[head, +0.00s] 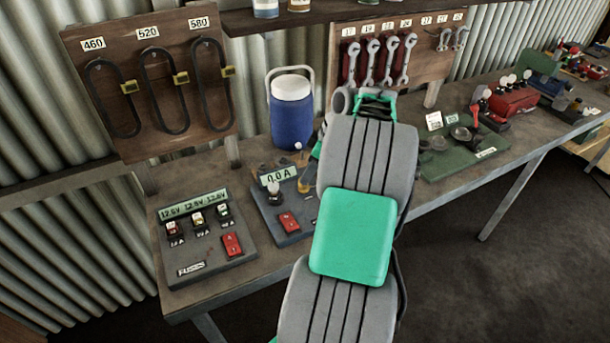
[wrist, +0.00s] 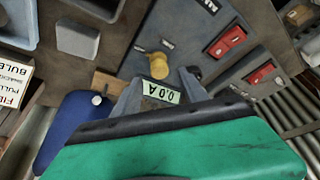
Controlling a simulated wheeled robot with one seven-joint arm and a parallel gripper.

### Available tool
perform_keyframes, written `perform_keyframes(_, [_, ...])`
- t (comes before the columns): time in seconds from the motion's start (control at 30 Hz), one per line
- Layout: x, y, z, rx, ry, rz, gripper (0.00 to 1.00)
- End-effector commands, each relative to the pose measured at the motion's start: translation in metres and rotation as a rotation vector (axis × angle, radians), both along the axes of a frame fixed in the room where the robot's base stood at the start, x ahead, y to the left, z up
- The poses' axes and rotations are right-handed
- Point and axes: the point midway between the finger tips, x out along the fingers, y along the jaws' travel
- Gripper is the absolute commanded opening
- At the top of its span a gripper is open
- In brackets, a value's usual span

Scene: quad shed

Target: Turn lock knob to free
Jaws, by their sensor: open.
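A grey panel (head: 268,228) on the bench has a display reading 0.0 A, a pale-topped knob (head: 273,187) and a red switch (head: 289,222). A yellow knob-like part (head: 304,181) stands right of the display. In the wrist view a yellow knob (wrist: 158,65) shows just past the display (wrist: 160,92). No label names a lock knob, and its setting cannot be read. My gripper (wrist: 160,88) is open, with nothing seen between its fingers. Its fingers are mostly hidden by my arm in the head view. Contact with the knob cannot be made out.
A blue cooler (head: 291,112) stands behind the panel. A second panel (head: 205,250) with several switches is at left. A green plate (head: 462,150) with parts lies right of my arm. Wrenches (head: 390,60) and belts (head: 165,90) hang behind. The bench front (head: 235,285) is bare.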

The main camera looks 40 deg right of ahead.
Motion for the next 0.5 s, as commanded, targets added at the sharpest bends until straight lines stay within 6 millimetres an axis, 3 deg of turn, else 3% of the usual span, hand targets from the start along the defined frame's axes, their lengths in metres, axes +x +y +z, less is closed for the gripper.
perform_keyframes(0.2, [0.011, 0.007, -0.030, 0.001, 0.002, -0.001, 0.50])
perform_keyframes(0.5, [0.013, 0.007, -0.035, -0.002, 0.000, -0.002, 0.50])
